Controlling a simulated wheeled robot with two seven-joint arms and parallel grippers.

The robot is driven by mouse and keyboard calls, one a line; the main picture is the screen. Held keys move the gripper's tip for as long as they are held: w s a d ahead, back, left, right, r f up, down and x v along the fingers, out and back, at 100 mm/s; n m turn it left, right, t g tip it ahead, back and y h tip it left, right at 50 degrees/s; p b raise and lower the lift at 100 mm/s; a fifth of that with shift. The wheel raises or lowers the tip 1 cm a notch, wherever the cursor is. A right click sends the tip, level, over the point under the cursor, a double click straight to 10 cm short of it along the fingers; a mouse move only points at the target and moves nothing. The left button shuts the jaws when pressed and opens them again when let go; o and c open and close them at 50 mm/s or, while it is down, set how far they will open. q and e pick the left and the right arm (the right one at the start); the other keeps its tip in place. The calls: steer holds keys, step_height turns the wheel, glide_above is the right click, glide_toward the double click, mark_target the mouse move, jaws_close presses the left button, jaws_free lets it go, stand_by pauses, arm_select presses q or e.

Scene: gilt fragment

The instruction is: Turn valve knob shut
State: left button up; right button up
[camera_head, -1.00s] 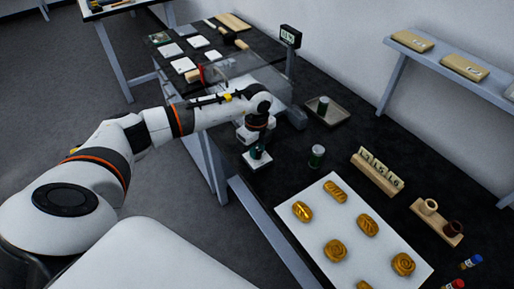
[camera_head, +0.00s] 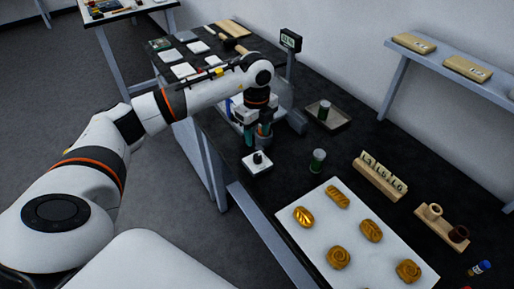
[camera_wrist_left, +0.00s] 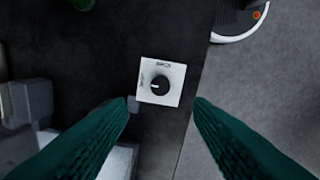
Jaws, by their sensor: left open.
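The black valve knob (camera_head: 257,157) stands on a small white square plate (camera_head: 248,168) near the table's front edge. In the left wrist view the knob (camera_wrist_left: 159,86) sits on its plate (camera_wrist_left: 173,70), with a white mark pointing left. Small dark labels show along the plate's top and left sides, too small to read surely. My left gripper (camera_head: 256,139) is open and empty, with its green fingers pointing down behind the knob and apart from it. In the wrist view the fingers flank the knob without touching it. My right gripper is not in view.
A green-topped can (camera_head: 318,160) stands right of the knob. A white board (camera_head: 318,262) with several gold pieces lies nearer.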

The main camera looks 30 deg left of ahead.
arm_select(q)
step_height(320, 180, up, 4)
steer(key=shift+f, duration=0.15)
stand_by(0.5)
